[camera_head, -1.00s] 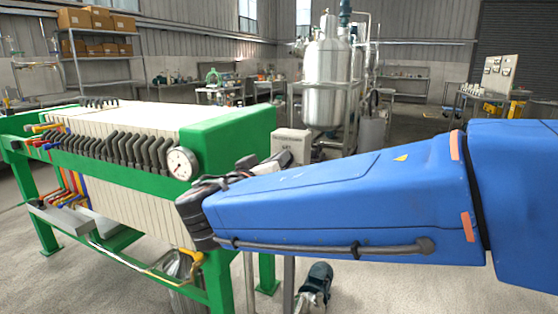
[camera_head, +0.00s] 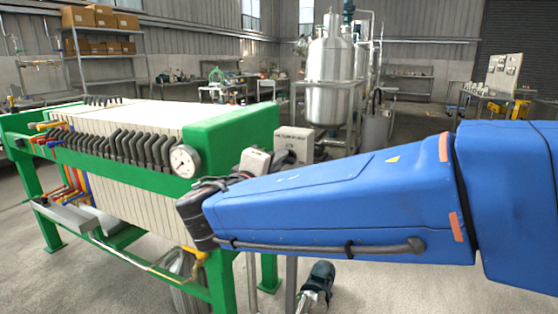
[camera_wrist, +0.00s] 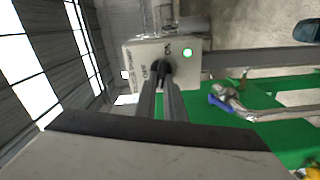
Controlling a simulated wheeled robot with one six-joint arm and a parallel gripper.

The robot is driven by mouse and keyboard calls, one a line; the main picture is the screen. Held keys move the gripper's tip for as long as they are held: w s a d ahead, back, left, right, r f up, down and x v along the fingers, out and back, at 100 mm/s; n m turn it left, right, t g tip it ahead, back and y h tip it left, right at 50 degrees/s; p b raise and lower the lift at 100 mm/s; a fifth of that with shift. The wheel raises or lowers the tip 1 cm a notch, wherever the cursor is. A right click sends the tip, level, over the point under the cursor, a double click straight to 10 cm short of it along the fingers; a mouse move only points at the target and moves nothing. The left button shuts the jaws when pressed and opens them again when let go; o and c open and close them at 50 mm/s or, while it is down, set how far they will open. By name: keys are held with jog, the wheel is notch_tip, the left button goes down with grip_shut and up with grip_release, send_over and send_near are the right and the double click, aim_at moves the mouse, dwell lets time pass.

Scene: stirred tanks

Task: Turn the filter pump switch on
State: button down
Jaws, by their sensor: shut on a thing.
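The filter pump switch is a grey box (camera_wrist: 135,62) with a dark knob (camera_wrist: 160,68) and printed marks on its face, seen sideways in the wrist view. A round green lamp (camera_wrist: 187,52) on the box looks lit. My gripper (camera_wrist: 161,82) has its two dark fingers closed on the knob, which they partly hide. In the head view the labelled box (camera_head: 295,141) stands behind the end of my blue arm, beside the green filter press (camera_head: 235,130). The knob is hidden there. The label is too small to read surely.
A pressure gauge (camera_head: 185,161) sits on the press near my wrist. A pump motor (camera_head: 318,283) stands on the floor below my arm. A steel tank (camera_head: 330,70) stands further back. In the wrist view, a blue-handled valve (camera_wrist: 222,101) lies right of my fingers.

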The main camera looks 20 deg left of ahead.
jog(key=shift+f+n, duration=0.2)
jog(key=shift+n, duration=1.3)
jog(key=c, duration=1.8)
grip_release()
jog(key=shift+c, duration=0.2)
jog(key=s+a, duration=0.1)
jog(key=s, duration=1.6)
jog(key=shift+s+a, duration=0.2)
